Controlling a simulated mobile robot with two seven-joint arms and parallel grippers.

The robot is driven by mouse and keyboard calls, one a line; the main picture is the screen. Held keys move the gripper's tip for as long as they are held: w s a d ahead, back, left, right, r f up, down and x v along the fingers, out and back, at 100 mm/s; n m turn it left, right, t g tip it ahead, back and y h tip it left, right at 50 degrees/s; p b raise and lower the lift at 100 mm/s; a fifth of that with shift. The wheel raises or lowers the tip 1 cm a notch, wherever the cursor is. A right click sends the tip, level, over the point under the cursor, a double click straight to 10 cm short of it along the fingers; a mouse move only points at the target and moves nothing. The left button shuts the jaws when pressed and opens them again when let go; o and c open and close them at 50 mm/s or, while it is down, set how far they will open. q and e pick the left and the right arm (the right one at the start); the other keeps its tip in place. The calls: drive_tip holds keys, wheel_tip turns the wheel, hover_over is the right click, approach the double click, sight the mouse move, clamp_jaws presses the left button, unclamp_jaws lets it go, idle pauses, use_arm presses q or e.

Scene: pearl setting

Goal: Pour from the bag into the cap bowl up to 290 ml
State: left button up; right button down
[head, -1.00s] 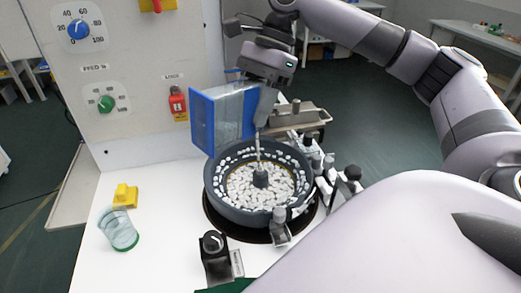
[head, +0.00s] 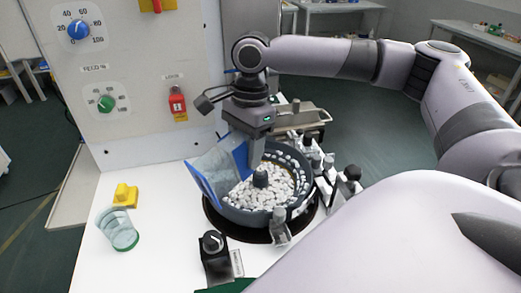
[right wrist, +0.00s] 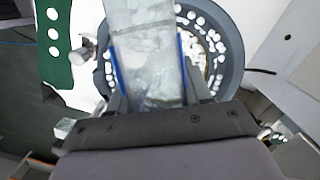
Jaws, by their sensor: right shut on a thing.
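The cap bowl (head: 225,212) is a dark round bowl with many white caps inside and a grey hub (head: 260,177) in its middle. The bag (head: 212,168) is clear with blue edges. My right gripper (head: 252,150) is shut on the bag and holds it tilted over the left part of the bowl, hiding part of the caps. In the right wrist view the bag (right wrist: 147,50) hangs between the fingers, with the bowl (right wrist: 232,60) behind it. The bag looks mostly see-through; I cannot tell how much is in it. My left gripper is not in view.
A clear cup (head: 117,230) and a yellow block (head: 125,195) stand on the white table at left. A black fixture (head: 214,258) stands in front of the bowl. Several small fittings line the bowl's right side. A panel with knobs (head: 106,103) rises behind.

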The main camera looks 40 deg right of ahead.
sight(233, 139)
drive_tip(key=shift+a+r+h, duration=0.3)
drive_tip(key=shift+a+h, duration=0.2)
drive_tip(key=shift+a+r+h, duration=0.3)
drive_tip(key=shift+a+h, duration=0.2)
drive_tip(key=shift+a+r+h, duration=0.2)
drive_tip(key=shift+r+h, duration=0.35)
drive_tip(key=shift+h, duration=0.05)
drive_tip(key=shift+a+r+h, duration=0.15)
drive_tip(key=shift+r+h, duration=0.35)
drive_tip(key=shift+r, duration=0.05)
drive_tip(key=shift+a+r+h, duration=0.15)
drive_tip(key=shift+r+h, duration=0.35)
drive_tip(key=shift+r, duration=0.05)
drive_tip(key=shift+a+r+h, duration=0.25)
drive_tip(key=shift+r+h, duration=0.15)
drive_tip(key=shift+h, duration=0.35)
drive_tip(key=shift+a+r+h, duration=0.25)
drive_tip(key=shift+r+h, duration=0.15)
drive_tip(key=shift+h, duration=0.35)
drive_tip(key=shift+a+h, duration=0.9)
drive_tip(key=shift+a, duration=0.1)
drive_tip(key=shift+a+f+h, duration=0.8)
drive_tip(key=shift+h, duration=0.1)
drive_tip(key=shift+a+f+h, duration=0.15)
drive_tip(key=shift+a+h, duration=0.55)
drive_tip(key=shift+h, duration=0.1)
drive_tip(key=shift+a+r+h, duration=0.35)
drive_tip(key=shift+a+h, duration=0.5)
drive_tip(key=shift+h, duration=0.25)
